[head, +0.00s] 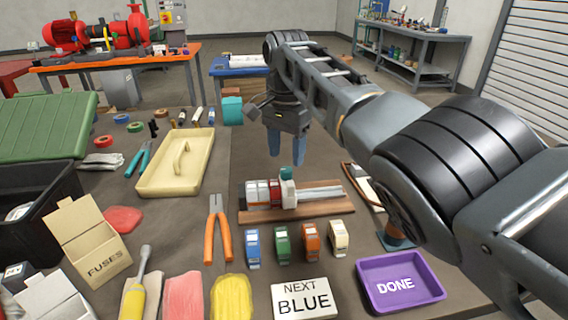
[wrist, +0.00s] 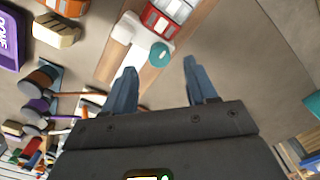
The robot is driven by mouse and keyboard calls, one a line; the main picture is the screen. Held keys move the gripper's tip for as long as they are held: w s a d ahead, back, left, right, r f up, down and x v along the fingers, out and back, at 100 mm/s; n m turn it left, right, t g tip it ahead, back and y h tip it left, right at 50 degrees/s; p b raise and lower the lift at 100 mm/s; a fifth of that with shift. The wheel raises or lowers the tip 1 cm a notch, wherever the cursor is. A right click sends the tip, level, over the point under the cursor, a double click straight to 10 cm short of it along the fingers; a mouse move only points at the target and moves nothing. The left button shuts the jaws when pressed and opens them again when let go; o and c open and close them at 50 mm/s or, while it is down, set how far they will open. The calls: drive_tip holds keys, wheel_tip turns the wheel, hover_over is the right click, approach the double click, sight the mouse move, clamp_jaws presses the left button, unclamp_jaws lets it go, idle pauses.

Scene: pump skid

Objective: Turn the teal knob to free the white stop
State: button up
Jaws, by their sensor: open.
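The teal knob (head: 287,173) sits on top of the white stop (head: 289,190), at the right end of a row of white and red modules (head: 264,193) on a rail over a wooden board (head: 300,212). The wrist view shows the teal knob (wrist: 160,54) as a round disc beside the white stop (wrist: 127,28). My gripper (head: 286,158) points down with its blue fingers apart and empty. It appears above and behind the knob. In the wrist view the knob lies just beyond the gap between the fingertips (wrist: 160,66). I see no contact.
Blue, green, orange and cream modules stand in front of the board, the blue one (head: 253,248) leftmost. A "NEXT BLUE" sign (head: 303,299) and a purple "DONE" tray (head: 400,281) are nearer. Orange pliers (head: 217,228) lie left. The brown tabletop behind the board is mostly clear.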

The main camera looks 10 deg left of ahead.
sight(286, 169)
drive_tip(key=shift+f, duration=2.2)
drive_tip(key=c, duration=1.1)
clamp_jaws()
